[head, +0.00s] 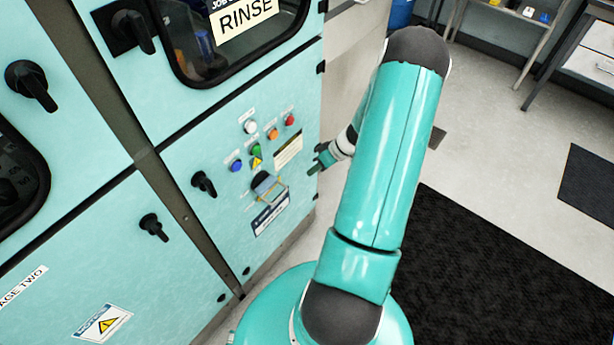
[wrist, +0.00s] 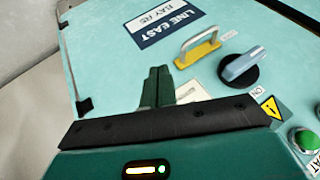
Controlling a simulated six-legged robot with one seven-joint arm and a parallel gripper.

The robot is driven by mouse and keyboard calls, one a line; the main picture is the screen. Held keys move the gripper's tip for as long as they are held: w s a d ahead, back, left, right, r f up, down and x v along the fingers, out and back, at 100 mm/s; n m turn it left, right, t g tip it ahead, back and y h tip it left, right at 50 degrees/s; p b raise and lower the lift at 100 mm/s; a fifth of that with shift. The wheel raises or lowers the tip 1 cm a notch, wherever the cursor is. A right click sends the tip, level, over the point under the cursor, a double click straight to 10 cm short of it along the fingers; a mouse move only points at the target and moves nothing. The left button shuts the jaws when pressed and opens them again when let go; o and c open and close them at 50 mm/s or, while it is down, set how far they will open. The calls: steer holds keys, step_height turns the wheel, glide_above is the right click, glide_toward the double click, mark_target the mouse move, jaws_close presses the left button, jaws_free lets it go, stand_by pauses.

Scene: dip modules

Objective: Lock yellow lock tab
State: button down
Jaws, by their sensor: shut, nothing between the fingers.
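The yellow lock tab (wrist: 198,50) is on the teal panel in the wrist view, with a pale wire-like loop standing up from its yellow base. In the head view the yellow tab (head: 269,195) is small, just below the grey-blue rotary switch (head: 262,183). The rotary switch (wrist: 242,66) is right of the tab in the wrist view, a pale blue handle on a black round base. My gripper (wrist: 158,74) is shut and empty, its dark green fingers left of and below the tab, apart from it. In the head view my gripper (head: 318,166) is to the right of the tab.
A "LINE EAST" label (wrist: 165,22) is beside the tab. A green button (wrist: 306,140) and a yellow warning sticker (wrist: 271,107) are at the lower right. Several coloured buttons (head: 256,150) and a black handle (head: 204,183) sit nearby on the panel. Floor (head: 480,130) is open at right.

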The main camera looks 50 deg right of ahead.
steer(key=shift+v, duration=2.25)
steer(key=shift+w, duration=0.1)
